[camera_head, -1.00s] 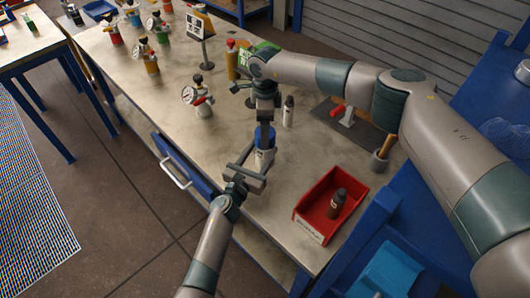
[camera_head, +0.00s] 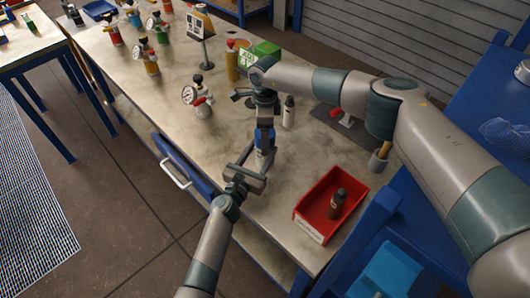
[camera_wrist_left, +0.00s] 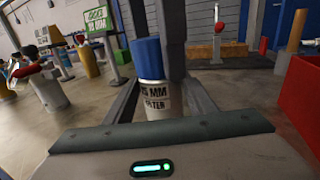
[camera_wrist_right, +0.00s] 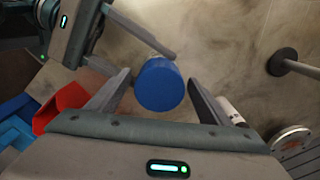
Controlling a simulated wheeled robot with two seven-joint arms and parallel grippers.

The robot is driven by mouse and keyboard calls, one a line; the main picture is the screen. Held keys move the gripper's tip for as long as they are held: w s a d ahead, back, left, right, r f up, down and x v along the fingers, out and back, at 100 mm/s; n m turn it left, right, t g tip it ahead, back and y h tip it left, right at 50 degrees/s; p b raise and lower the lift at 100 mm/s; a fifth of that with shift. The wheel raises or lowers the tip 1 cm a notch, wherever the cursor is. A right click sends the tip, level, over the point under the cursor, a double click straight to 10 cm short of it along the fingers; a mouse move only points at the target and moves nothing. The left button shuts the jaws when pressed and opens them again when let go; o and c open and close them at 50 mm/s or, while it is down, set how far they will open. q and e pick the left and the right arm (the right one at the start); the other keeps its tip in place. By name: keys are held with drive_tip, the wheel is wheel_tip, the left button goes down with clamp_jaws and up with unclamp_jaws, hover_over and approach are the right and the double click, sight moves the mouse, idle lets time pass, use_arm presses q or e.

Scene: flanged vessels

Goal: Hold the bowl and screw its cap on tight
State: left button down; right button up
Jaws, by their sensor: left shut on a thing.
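The bowl (camera_head: 262,160) is a white cylinder with lettering, upright near the table's front; it shows in the left wrist view (camera_wrist_left: 157,95). Its blue cap (camera_wrist_right: 160,85) sits on top of it; how tightly cannot be seen. It also shows in the left wrist view (camera_wrist_left: 149,58). My left gripper (camera_head: 256,166) is shut on the bowl from the front, one finger on each side. My right gripper (camera_head: 265,132) points down over the cap, open, with its fingers (camera_wrist_right: 160,82) on either side of it and slight gaps.
A gauge assembly (camera_head: 200,97) stands to the left, a green box (camera_head: 266,52) at the back. The table's front left is bare.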

drive_tip(key=shift+r, duration=2.25)
drive_tip(key=shift+a, duration=0.1)
drive_tip(key=shift+c, duration=0.4)
